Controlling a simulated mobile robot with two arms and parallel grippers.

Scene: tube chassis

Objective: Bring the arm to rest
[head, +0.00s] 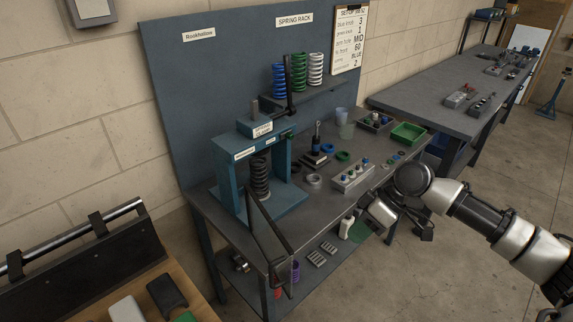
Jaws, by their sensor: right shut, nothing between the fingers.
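My right arm comes in from the lower right and bends at a dark round joint in front of the workbench (230,222). Its silver wrist hangs beside the bench's front edge. My right gripper (424,233), dark and small in the head view, is shut and empty, off the bench edge over the floor. It holds nothing and appears apart from the bench objects. My left arm and gripper are not in view.
A blue-green press (230,165) holds a dark spring (260,178); a dark frame sticks out in front. A grey block with small knobs (352,178) and a green tray (408,133) stand near my arm. Lower shelf holds small parts. Floor at right (500,180) is clear.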

